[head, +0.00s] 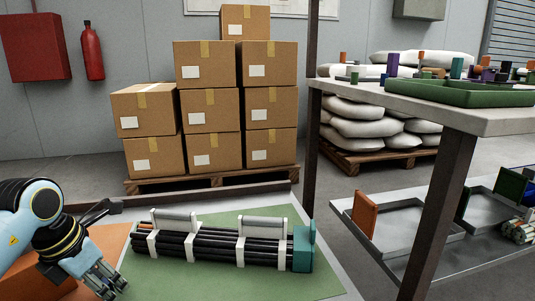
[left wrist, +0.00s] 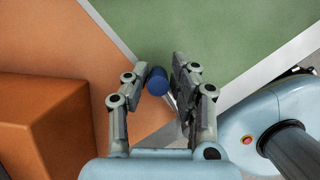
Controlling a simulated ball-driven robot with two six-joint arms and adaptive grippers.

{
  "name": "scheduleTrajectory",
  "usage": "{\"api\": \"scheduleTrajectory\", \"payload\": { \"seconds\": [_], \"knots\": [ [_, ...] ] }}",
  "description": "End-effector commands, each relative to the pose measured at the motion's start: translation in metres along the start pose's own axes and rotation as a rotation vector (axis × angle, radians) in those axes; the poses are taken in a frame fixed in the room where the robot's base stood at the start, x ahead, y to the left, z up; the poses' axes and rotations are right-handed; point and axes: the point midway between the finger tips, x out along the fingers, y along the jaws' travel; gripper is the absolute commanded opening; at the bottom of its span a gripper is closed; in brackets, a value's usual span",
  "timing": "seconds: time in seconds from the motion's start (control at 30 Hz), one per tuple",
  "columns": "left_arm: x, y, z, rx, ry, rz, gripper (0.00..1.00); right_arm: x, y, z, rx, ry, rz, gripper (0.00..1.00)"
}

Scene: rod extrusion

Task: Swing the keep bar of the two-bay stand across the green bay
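My left gripper (head: 112,284) is low over the line between an orange area (head: 108,240) and a green area (head: 200,277). In the left wrist view the gripper (left wrist: 160,72) has its two fingers apart. A blue round knob (left wrist: 157,80) lies between them, close to the left finger; I cannot tell whether they touch. A thin pale rod runs below the knob, partly hidden by the right finger. White strips edge the green area (left wrist: 215,35) and part it from the orange area (left wrist: 90,45). I cannot clearly make out the whole keep bar. My right gripper is not in view.
On the green area lies a bundle of black rods (head: 212,247) with white straps and a teal end block (head: 303,250). An orange block (left wrist: 45,120) stands left of my gripper. A shelf unit (head: 455,118) is at the right, and stacked cartons (head: 210,108) stand behind.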

Motion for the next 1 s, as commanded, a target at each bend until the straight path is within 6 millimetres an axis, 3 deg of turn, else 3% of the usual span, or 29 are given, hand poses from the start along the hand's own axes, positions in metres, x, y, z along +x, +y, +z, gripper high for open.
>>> {"api": "scheduleTrajectory", "payload": {
  "seconds": [1.0],
  "knots": [
    [0.002, -0.018, 0.008, 0.0, -0.001, -0.001, 0.24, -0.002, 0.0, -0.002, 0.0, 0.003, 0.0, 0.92]
  ]
}}
